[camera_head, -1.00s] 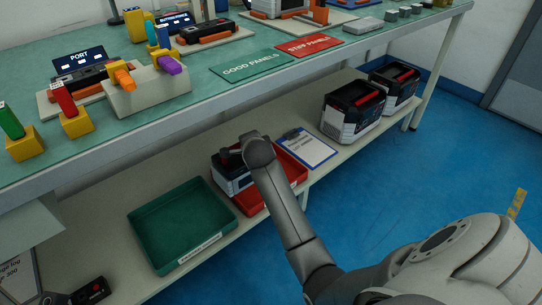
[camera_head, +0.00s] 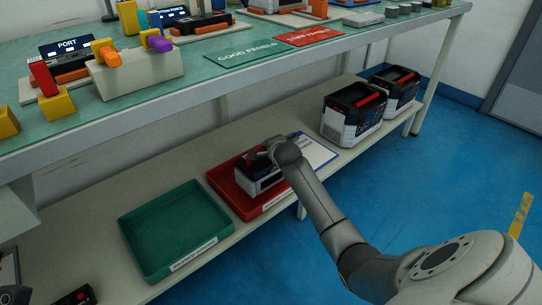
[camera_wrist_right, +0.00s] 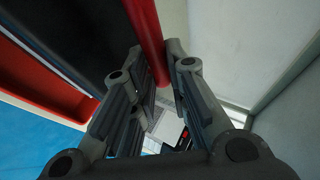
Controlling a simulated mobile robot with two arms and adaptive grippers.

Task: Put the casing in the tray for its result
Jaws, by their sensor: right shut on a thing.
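The casing (camera_head: 262,184) is a grey and black box with a red handle. In the head view it is over or in the red tray (camera_head: 222,184) on the lower shelf; I cannot tell whether it touches the floor of the tray. My right gripper (camera_head: 262,157) is at its top. In the wrist view the fingers of the right gripper (camera_wrist_right: 163,82) are shut on the red handle (camera_wrist_right: 146,35), and the red tray's rim (camera_wrist_right: 45,85) shows at the left. The green tray (camera_head: 150,262) stands empty to the left.
A clipboard (camera_head: 318,152) lies right of the red tray. Two similar casings, one nearer (camera_head: 350,115) and one farther (camera_head: 402,85), stand at the shelf's right end. The bench top (camera_head: 190,90) overhangs the shelf, with test fixtures and green and red panel mats.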

